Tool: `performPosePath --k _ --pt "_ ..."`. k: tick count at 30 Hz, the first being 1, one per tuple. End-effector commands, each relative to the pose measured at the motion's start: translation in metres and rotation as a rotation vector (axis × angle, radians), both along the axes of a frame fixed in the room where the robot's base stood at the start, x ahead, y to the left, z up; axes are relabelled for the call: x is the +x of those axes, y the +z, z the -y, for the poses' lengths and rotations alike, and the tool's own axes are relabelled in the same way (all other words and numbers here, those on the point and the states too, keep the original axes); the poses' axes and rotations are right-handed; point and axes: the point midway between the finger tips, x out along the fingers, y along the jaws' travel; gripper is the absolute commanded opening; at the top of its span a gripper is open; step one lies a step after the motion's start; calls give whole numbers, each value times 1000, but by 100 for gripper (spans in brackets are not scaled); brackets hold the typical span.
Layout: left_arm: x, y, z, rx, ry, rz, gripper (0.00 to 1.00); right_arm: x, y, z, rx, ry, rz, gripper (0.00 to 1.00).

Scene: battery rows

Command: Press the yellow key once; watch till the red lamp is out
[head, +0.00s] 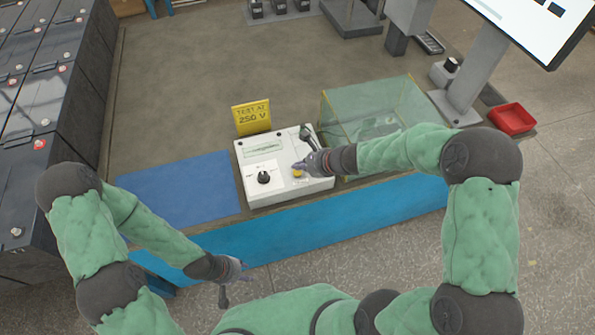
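A white tester box (284,190) stands on the bench with a black knob (264,177) and a pale display strip (262,149). The yellow key (297,174) is on the right part of its top. My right gripper (300,168) is over the key, its tips at or just above it; I cannot tell if they touch. Its fingers are too small to tell open from shut. No lit red lamp can be made out on the box; my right gripper covers part of its top. My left gripper (235,283) hangs in front of the bench, empty, fingers apart.
A yellow sign (251,118) reading 250 V stands behind the box. A clear greenish case (372,105) is close on the right. A blue mat (178,190) lies to the left. A red tray (512,119) and a screen stand (470,85) are further right. Battery rows (45,90) line the left.

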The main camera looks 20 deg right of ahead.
Motion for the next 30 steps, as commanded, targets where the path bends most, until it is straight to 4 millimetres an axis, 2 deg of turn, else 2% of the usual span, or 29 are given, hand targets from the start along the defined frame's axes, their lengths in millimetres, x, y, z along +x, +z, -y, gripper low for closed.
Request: performPosePath --k 15,30 --pt "0 -10 0 0 0 0 40 0 -9 0 0 0 0 0" --pt "0 -11 0 0 0 0 40 0 -9 0 0 0 0 0"
